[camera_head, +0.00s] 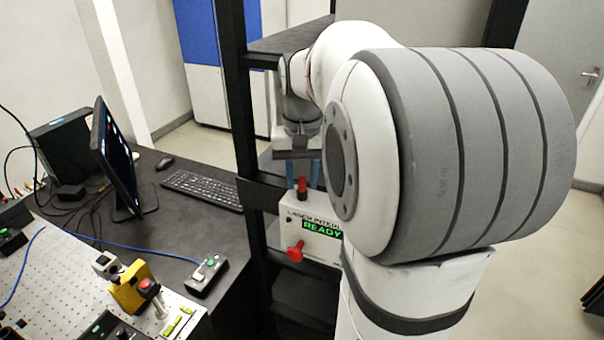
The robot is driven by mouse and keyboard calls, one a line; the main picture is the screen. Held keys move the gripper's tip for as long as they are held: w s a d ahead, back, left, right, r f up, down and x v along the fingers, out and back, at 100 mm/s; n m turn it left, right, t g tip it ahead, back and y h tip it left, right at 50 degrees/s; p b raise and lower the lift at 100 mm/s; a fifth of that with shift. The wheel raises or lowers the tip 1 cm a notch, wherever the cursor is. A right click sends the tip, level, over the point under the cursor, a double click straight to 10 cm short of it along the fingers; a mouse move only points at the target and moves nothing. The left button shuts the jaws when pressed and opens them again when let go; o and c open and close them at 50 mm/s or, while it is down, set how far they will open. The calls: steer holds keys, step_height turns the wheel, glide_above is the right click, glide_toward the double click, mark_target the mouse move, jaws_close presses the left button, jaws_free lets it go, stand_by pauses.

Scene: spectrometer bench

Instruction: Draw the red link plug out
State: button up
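A white interlock box (322,247) with a green READY display is mounted on the dark frame. A small red piece (302,185) with a dark base stands upright on its top; it looks like the link plug. A red knob-like piece (296,252) sticks out of the box's front. My gripper (303,178) points down above the box, its blue fingers on either side of the upper red piece. Gaps show between it and the fingers, so the gripper looks open. My arm hides the box's right part.
Dark uprights (242,110) of the frame stand just left of the gripper. A desk with a monitor (118,160) and keyboard (203,188) is at left. A perforated optics board (62,275) with several devices lies at lower left.

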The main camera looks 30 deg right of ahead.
jaws_close()
steer(key=shift+r, duration=0.2)
steer(key=shift+r+p, duration=1.35)
steer(key=shift+r, duration=0.1)
